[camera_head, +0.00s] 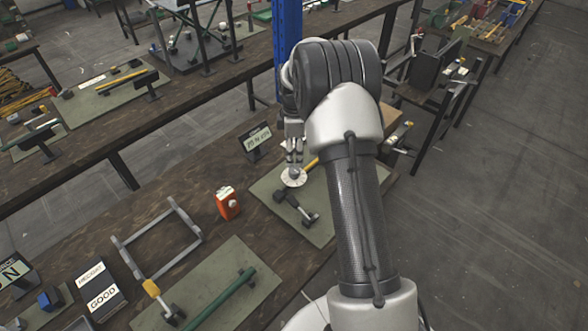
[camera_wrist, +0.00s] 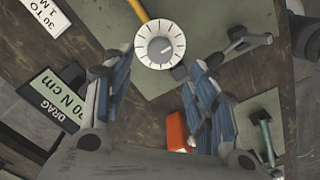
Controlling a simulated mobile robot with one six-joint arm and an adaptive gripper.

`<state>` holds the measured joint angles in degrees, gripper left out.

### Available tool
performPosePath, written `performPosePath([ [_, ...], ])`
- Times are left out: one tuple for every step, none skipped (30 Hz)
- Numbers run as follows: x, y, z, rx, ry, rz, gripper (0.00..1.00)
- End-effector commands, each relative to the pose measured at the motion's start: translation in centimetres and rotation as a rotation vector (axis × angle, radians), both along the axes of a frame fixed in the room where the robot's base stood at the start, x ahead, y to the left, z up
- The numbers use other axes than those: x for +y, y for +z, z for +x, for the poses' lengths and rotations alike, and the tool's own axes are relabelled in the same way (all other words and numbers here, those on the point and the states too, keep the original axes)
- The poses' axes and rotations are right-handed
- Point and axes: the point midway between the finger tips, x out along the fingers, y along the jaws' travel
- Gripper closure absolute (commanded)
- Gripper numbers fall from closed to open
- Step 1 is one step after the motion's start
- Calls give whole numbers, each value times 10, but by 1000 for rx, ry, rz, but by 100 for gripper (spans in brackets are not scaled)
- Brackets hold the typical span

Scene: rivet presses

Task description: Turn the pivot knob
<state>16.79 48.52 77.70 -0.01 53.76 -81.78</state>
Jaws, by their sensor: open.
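A round white dial (camera_wrist: 160,46) with dark tick marks and a small grey pointer knob at its centre shows in the wrist view. I take it for the pivot knob. It also shows in the head view (camera_head: 294,178), over the green mat (camera_head: 265,188). My gripper (camera_wrist: 160,64) is open, with one finger on each side of the dial in the picture and nothing between them. In the head view my gripper (camera_head: 293,158) points down just above the dial. Whether the fingers touch it I cannot tell.
A "DRAG" sign (camera_wrist: 58,106) stands near my gripper. My arm hides the mat's right part.

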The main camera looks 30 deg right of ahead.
Motion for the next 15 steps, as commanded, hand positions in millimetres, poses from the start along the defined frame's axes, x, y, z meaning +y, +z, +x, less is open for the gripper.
performPosePath([
  [0,-14,-1,4,0,1,47],
  [0,-21,-1,4,0,1,47],
  [0,-29,-1,4,0,1,47],
  [0,-35,-1,4,0,1,47],
  [0,-40,-1,4,0,1,47],
  [0,-47,-1,3,0,1,47],
  [0,-51,-1,3,0,1,47],
  [0,-56,-1,3,0,1,47],
  [0,-60,-1,2,0,1,47],
  [0,-63,0,2,-1,1,47],
  [0,-66,0,1,-1,0,47],
  [0,-69,0,1,-1,0,47],
  [0,-71,0,1,-1,0,47],
  [0,-72,0,1,-1,0,47],
  [0,-74,0,1,-1,0,47],
])
